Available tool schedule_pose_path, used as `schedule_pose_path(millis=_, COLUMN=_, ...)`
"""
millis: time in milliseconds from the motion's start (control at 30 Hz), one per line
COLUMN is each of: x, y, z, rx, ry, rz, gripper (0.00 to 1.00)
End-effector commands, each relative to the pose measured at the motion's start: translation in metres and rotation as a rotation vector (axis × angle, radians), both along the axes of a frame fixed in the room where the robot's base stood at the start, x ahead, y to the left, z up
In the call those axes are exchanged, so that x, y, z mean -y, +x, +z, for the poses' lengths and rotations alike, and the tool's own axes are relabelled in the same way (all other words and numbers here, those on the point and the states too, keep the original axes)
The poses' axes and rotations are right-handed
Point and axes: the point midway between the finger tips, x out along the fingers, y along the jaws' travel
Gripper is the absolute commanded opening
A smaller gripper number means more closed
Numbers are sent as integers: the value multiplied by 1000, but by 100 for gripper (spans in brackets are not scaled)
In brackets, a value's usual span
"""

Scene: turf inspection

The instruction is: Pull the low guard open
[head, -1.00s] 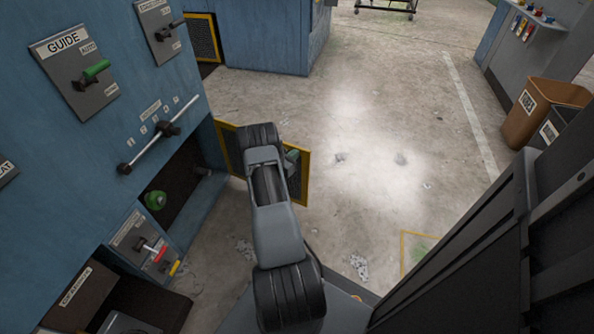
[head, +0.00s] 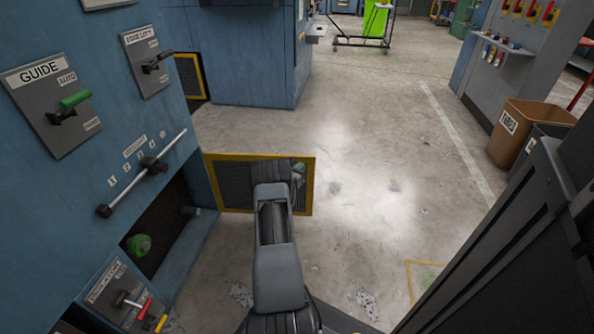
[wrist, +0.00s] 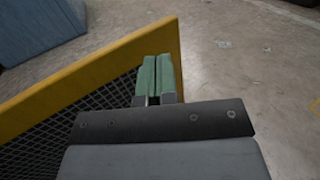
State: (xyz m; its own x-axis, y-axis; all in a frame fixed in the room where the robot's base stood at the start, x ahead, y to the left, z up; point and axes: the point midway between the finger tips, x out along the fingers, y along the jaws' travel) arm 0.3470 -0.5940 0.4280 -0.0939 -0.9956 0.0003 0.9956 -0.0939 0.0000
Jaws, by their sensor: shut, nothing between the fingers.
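The low guard (head: 232,186) is a dark mesh panel in a yellow frame. In the head view it stands swung out from the blue machine, with the dark opening (head: 170,228) uncovered to its left. My gripper (head: 298,172) is at the guard's outer end, partly hidden behind my arm. In the wrist view the green fingertips (wrist: 157,76) are shut together with nothing between them. They overlap the yellow frame (wrist: 95,72) near its outer corner; I cannot tell whether they touch it. No handle on the guard is visible.
A green knob (head: 139,245) sits in the opening. A lever bar (head: 140,174) and the GUIDE switch panel (head: 58,104) project from the machine above it. A brown bin (head: 530,132) stands at the right. The concrete floor (head: 370,150) beyond the guard is clear.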

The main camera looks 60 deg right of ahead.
Motion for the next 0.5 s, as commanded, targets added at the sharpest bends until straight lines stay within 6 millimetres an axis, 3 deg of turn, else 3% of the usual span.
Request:
schedule_pose_path(millis=267, x=-7, y=-1, z=1, rx=-1, ry=2, rz=1, gripper=0)
schedule_pose_path(millis=500, x=-44, y=-17, z=4, rx=-4, ry=4, rz=-1, gripper=0)
